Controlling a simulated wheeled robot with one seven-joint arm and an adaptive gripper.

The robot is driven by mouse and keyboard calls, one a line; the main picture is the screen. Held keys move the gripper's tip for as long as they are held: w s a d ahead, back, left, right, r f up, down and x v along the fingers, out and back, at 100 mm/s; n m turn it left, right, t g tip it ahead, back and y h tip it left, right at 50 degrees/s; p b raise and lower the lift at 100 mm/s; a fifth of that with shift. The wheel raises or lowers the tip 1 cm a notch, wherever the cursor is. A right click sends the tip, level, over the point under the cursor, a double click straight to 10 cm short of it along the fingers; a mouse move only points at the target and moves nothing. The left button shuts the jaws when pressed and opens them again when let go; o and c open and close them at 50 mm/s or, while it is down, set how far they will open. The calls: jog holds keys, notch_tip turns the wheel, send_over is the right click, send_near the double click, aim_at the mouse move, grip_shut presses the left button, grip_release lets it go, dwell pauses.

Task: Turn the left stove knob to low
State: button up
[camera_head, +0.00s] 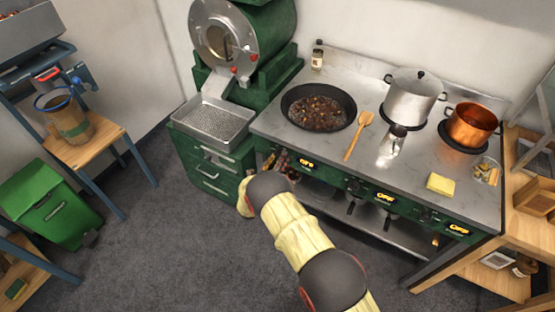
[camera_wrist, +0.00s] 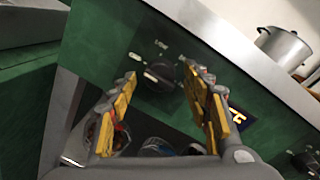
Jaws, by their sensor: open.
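The left stove knob (camera_wrist: 160,74) is a dark round dial on the green stove front. A pale mark shows on its left side, and small pale marks lie around it. My gripper (camera_wrist: 163,79) is open, its yellow-padded fingers on either side of the knob in the wrist view. I cannot tell whether the fingers touch it. In the head view my gripper (camera_head: 281,164) is at the left end of the stove front, and it hides the left knob. A lit yellow display (camera_head: 306,163) sits just right of it; its text is hard to read.
A black pan of chestnuts (camera_head: 319,107), a steel pot (camera_head: 413,94) and a copper pot (camera_head: 472,125) stand on the steel stovetop (camera_head: 330,155). A wooden spatula (camera_head: 358,135) lies between. Green drawers (camera_head: 214,170) stand close at left. The floor ahead is clear.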

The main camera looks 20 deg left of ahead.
jog(key=c, duration=0.3)
jog(key=c, duration=0.7)
jog(key=shift+c, duration=0.8)
